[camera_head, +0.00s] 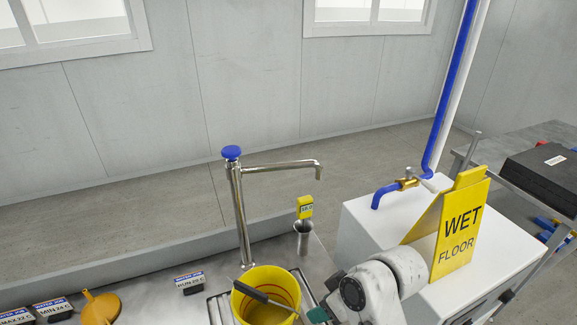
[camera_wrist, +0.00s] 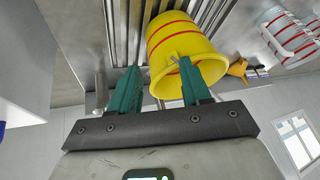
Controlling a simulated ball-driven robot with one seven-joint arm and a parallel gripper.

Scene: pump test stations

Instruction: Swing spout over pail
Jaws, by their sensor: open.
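The chrome spout (camera_head: 280,167) sticks out to the right from an upright metal post (camera_head: 241,220) with a blue knob on top. Its bent outlet hangs to the right of and behind the yellow pail (camera_head: 292,281). The pail stands upright on the bench in front of the post, with a dark-handled rod (camera_head: 262,298) across its rim. The red-striped pail also shows in the wrist view (camera_wrist: 170,35). My gripper (camera_wrist: 159,65) is open, with green fingers and nothing seen between them. Its right finger overlaps the pail in that view. In the head view it is mostly cut off, low beside the pail.
A metal cup (camera_head: 303,240) with a yellow tag stands right of the post. A wet floor sign (camera_head: 458,230) stands on a white cabinet (camera_head: 365,235) at right. An orange funnel (camera_head: 100,308) and small labelled blocks (camera_head: 189,283) lie on the bench at left.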

